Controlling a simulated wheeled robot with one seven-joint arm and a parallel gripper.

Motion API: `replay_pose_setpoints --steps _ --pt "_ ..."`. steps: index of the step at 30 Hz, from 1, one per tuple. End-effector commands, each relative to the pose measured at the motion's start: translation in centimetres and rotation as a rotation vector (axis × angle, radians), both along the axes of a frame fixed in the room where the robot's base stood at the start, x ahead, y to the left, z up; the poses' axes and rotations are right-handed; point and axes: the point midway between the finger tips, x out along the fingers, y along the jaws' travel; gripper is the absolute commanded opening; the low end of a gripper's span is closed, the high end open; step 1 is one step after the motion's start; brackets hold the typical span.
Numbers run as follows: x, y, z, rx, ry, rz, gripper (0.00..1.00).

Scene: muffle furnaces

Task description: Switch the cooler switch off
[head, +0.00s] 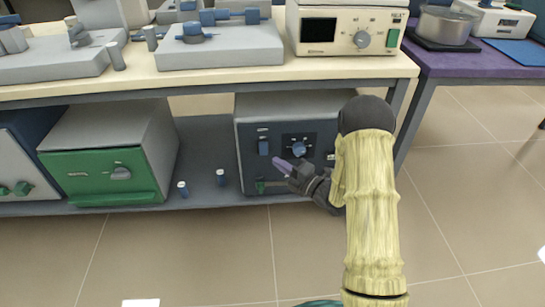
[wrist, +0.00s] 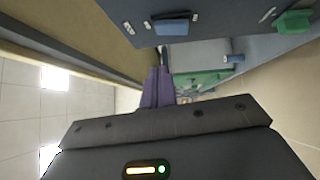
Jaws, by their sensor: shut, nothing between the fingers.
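The unit that looks like the cooler (head: 292,105) is a grey box with a dark front panel, on the low shelf under the bench. Its panel has a blue rocker switch (head: 263,147) at upper left, a blue dial (head: 299,149) and a small green part (head: 260,187) at lower left. The wrist view shows the blue switch (wrist: 172,27) and the green part (wrist: 292,20) near the top. My gripper (head: 274,161) is shut and empty, its purple fingers in front of the panel, just below and right of the blue switch. The fingers (wrist: 160,72) appear apart from the switch. Labels are unreadable.
The bench top (head: 230,80) overhangs, bearing a cream device (head: 345,28). A purple table (head: 470,64) stands right. The floor in front is clear.

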Motion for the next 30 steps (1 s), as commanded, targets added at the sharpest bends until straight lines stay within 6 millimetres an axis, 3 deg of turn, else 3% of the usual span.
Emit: replay_pose_setpoints --steps 10,30 --pt "-4.1 -4.4 0.8 0.001 0.004 -0.001 0.0" --pt "-4.5 -4.9 0.8 -0.002 0.009 -0.002 0.0"
